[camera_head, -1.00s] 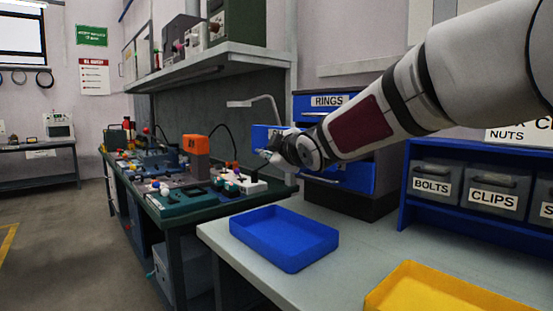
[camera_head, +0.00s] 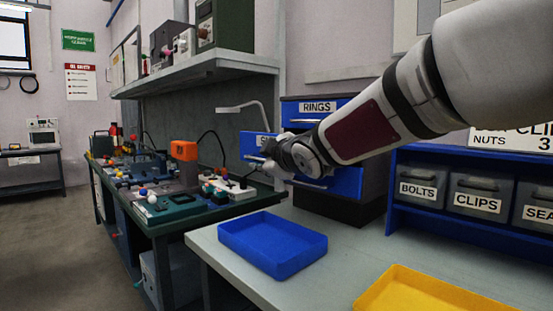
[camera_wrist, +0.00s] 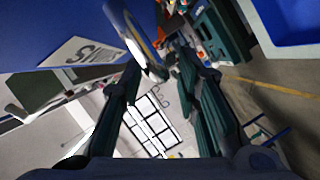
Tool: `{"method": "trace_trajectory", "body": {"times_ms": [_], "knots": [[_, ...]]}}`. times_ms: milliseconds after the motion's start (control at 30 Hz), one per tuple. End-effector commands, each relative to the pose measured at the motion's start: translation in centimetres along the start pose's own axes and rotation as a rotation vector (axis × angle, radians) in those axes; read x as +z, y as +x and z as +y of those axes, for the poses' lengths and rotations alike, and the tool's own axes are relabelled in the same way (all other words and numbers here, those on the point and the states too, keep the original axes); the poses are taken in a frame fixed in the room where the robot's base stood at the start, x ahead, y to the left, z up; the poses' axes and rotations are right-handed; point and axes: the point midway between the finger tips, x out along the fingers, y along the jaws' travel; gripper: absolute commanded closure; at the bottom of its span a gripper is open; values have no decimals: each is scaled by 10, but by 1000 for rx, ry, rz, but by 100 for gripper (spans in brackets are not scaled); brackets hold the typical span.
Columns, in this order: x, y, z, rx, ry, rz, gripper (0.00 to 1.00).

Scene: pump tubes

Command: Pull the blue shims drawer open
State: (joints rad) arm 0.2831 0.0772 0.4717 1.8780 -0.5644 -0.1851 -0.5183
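The shims drawer (camera_head: 252,147) is blue and sticks out of the cabinet to the left, so it stands part open. Its white label is mostly hidden by my gripper, with only the first letter showing. My gripper (camera_head: 257,161) is at the drawer's front. In the wrist view the blue drawer front (camera_wrist: 50,25) and the label (camera_wrist: 85,50) fill the upper left. The pale handle (camera_wrist: 140,45) reaches between the tips of my gripper's two dark fingers (camera_wrist: 160,62). The fingers stand apart with a clear gap; firm contact with the handle cannot be told.
The RINGS drawer (camera_head: 318,107) above is shut. A blue tray (camera_head: 272,245) and a yellow tray (camera_head: 430,290) lie on the grey table. A cluttered green bench (camera_head: 170,215) stands at left. Labelled bins (camera_head: 478,195) stand at right. Open floor lies at far left.

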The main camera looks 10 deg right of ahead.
Motion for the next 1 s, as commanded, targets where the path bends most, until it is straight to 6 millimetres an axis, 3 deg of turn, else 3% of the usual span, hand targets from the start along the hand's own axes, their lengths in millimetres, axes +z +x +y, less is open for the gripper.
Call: {"method": "trace_trajectory", "body": {"times_ms": [533,700,1000], "knots": [[-1,-78,-1,0,-5,0,70],[0,-90,-1,-1,-2,-2,70],[0,-92,-1,-2,0,-1,70]]}}
